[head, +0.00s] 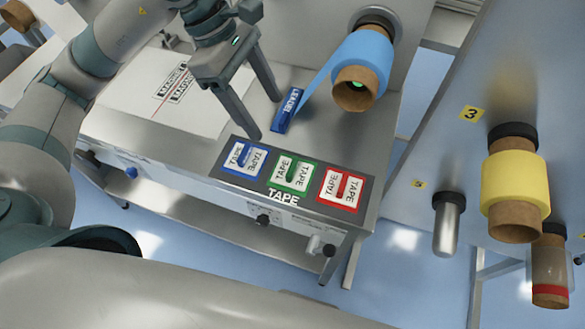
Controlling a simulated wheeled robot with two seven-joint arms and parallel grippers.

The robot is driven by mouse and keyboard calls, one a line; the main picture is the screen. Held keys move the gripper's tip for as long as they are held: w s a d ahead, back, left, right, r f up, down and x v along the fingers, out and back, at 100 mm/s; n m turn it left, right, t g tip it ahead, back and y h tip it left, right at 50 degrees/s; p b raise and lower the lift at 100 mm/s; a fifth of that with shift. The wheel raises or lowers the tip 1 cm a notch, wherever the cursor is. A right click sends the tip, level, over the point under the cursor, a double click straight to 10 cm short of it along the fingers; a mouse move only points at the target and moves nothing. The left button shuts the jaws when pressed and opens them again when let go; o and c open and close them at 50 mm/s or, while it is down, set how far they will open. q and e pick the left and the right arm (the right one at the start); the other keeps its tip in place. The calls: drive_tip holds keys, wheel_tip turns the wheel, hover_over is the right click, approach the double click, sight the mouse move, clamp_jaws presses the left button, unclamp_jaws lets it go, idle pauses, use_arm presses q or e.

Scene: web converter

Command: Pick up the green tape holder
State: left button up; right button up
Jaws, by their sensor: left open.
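The green tape holder (292,173) lies in the middle slot of a dark panel marked TAPE, at the front right of the metal table. A blue tape holder (245,159) lies left of it and a red one (341,189) right of it. My left gripper (264,116) is open and empty, pointing down. One finger shows above the panel's back edge near the blue holder, the other farther back near the blue leader piece. The gripper is apart from the green holder. My right gripper is not in view.
A blue roll (362,62) on a spindle feeds a strip to the blue leader piece (287,110) behind the panel. A white printed sheet (172,92) lies at left. A yellow roll (515,183) and a bare spindle (448,224) stick out at right.

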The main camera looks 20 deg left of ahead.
use_arm(q)
drive_tip(key=p, duration=0.4)
hover_over(291, 166)
drive_tip(key=a, duration=0.2)
drive_tip(key=f, duration=1)
drive_tip(key=shift+w+d, duration=0.1)
drive_tip(key=shift+w, duration=0.1)
drive_tip(key=shift+d+f, duration=0.1)
drive_tip(key=shift+f, duration=0.05)
drive_tip(key=shift+f, duration=0.1)
drive_tip(key=shift+f+p, duration=0.4)
drive_tip(key=shift+p, duration=0.05)
drive_tip(key=p+x, duration=0.2)
drive_tip(key=x, duration=0.1)
drive_tip(key=shift+s+f, duration=0.1)
drive_tip(key=shift+f, duration=0.6)
drive_tip(key=shift+c, duration=0.6)
drive_tip(key=c, duration=1)
